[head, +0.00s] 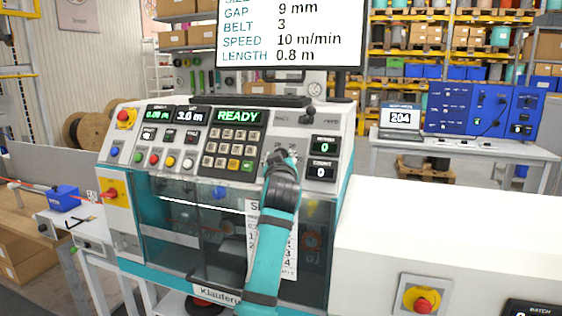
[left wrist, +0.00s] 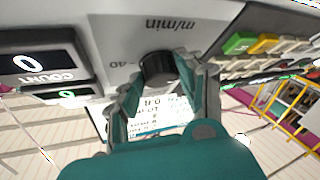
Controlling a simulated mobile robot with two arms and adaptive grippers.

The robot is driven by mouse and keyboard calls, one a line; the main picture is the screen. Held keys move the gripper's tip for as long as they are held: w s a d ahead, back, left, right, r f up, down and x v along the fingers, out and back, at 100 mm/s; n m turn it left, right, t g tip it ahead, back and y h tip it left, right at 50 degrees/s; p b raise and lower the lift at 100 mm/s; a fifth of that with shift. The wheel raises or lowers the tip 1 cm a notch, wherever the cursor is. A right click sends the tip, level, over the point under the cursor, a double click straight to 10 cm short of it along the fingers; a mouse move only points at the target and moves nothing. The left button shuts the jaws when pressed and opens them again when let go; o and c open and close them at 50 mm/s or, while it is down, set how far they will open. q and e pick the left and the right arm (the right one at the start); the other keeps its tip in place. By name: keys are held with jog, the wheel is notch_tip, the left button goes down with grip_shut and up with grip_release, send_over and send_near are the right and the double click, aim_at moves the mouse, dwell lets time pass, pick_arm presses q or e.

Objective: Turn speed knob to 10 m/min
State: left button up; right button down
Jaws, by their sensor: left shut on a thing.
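The black speed knob (left wrist: 158,68) sits on the grey panel below an upside-down "m/min" label in the left wrist view, with a "40" mark beside it. My left gripper (left wrist: 160,80) has its fingers on both sides of the knob and is shut on it. In the head view my left gripper (head: 282,158) is at the right part of the machine's control panel (head: 260,125), and it hides the knob there. The knob's pointer cannot be made out. My right gripper is not in view.
The monitor (head: 290,35) lists speed 10 m/min, belt 3, gap 9 mm and length 0.8 m. The panel display (head: 237,116) reads READY. A keypad (head: 230,148) lies left of the gripper, and counter displays (head: 322,146) lie right of it.

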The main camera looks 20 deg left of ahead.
pick_arm(q)
jog(key=shift+r, duration=0.15)
jog(key=o, duration=1.1)
jog(key=shift+o, duration=0.2)
jog(key=v, duration=0.7)
jog(key=shift+s, duration=0.25)
